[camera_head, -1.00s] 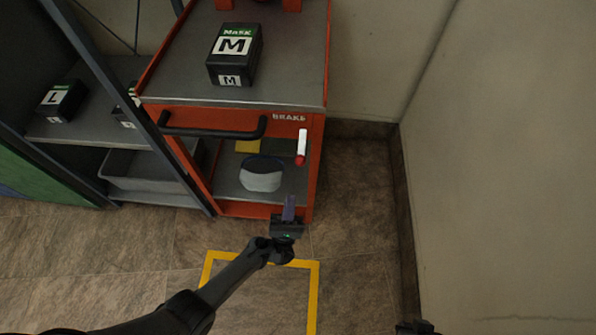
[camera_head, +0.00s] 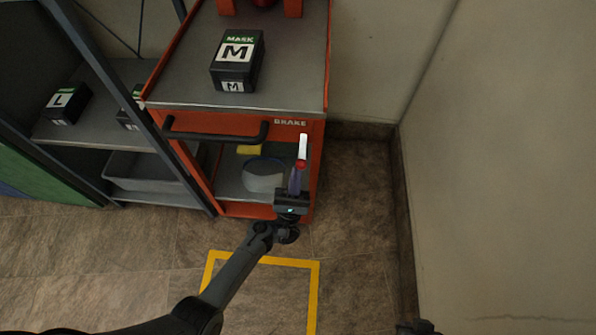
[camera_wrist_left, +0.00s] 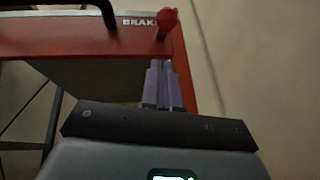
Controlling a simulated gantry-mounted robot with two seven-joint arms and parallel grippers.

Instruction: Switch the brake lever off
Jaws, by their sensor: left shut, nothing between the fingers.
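The brake lever (camera_head: 303,148) is a white bar with a red knob at its lower end, on the front right of the orange cart, under the printed word BRAKE. In the left wrist view the red knob (camera_wrist_left: 167,18) shows just above the fingertips. My left gripper (camera_head: 296,172) is shut and empty, its purple fingers pointing up at the knob. The fingertips (camera_wrist_left: 160,68) appear just below the knob; I cannot tell whether they touch it. A small dark part of my right arm shows at the bottom edge; its gripper is not visible.
The orange cart (camera_head: 215,125) has a black handle (camera_head: 212,135) left of the lever and a black mask box (camera_head: 237,62) on top. A shelf (camera_head: 80,135) stands at the left, a wall (camera_head: 500,170) at the right. A yellow outline (camera_head: 317,290) marks the floor.

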